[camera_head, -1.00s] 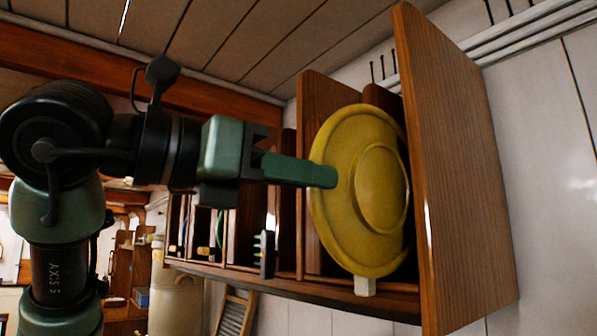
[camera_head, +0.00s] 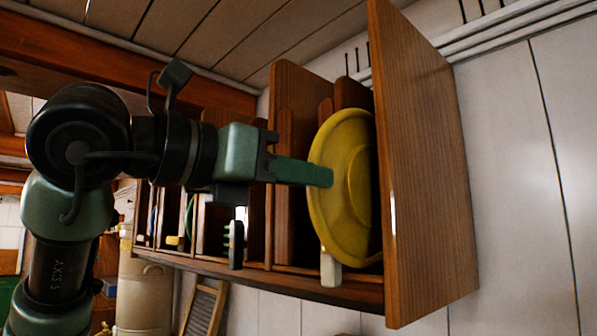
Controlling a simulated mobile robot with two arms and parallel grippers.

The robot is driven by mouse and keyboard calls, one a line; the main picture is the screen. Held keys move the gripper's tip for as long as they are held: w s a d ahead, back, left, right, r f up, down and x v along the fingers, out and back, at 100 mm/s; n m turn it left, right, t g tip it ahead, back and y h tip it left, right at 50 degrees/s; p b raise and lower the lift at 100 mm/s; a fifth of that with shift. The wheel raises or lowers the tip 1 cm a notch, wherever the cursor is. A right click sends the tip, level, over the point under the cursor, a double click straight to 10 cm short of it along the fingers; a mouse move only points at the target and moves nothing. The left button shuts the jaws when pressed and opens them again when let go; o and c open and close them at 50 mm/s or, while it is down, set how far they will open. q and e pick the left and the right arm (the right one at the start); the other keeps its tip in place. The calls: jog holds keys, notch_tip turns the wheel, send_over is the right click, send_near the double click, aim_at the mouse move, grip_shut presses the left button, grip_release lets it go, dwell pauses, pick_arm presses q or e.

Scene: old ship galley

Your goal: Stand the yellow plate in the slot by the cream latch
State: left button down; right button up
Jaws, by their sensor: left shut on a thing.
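The yellow plate (camera_head: 345,205) stands on edge, nearly upright, at the right-end compartment of the wooden rack (camera_head: 425,170). My left gripper (camera_head: 318,176) is shut on the plate's left rim. The plate's right part lies behind the rack's end panel, so I cannot tell how deep it sits. The cream latch (camera_head: 330,269) is on the rack's front rail, just below the plate's lower edge. My right gripper is not in view.
Wooden dividers (camera_head: 292,150) stand left of the plate. A dark latch (camera_head: 236,245) is on the rail further left, with other slots beyond. A cream canister (camera_head: 143,290) and a slatted wooden piece (camera_head: 203,307) are below. White wall panels lie right.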

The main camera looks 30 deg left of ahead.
aim_at(347, 182)
pick_arm(q)
jog(key=shift+w+d+r, duration=0.1)
jog(key=shift+w, duration=0.1)
dwell(0.3)
jog(key=shift+a+p+x, duration=0.2)
jog(key=shift+p+x, duration=0.2)
jog(key=shift+x, duration=1.45)
jog(key=shift+a+p+x, duration=0.15)
jog(key=shift+p+x, duration=0.25)
jog(key=shift+x, duration=1.45)
jog(key=shift+w, duration=0.15)
jog(key=shift+w+f+b, duration=0.15)
jog(key=shift+f+b, duration=0.4)
jog(key=shift+b, duration=0.05)
jog(key=shift+d, duration=0.1)
jog(key=c, duration=1.5)
grip_release()
jog(key=shift+o, duration=0.2)
jog(key=shift+d, duration=0.15)
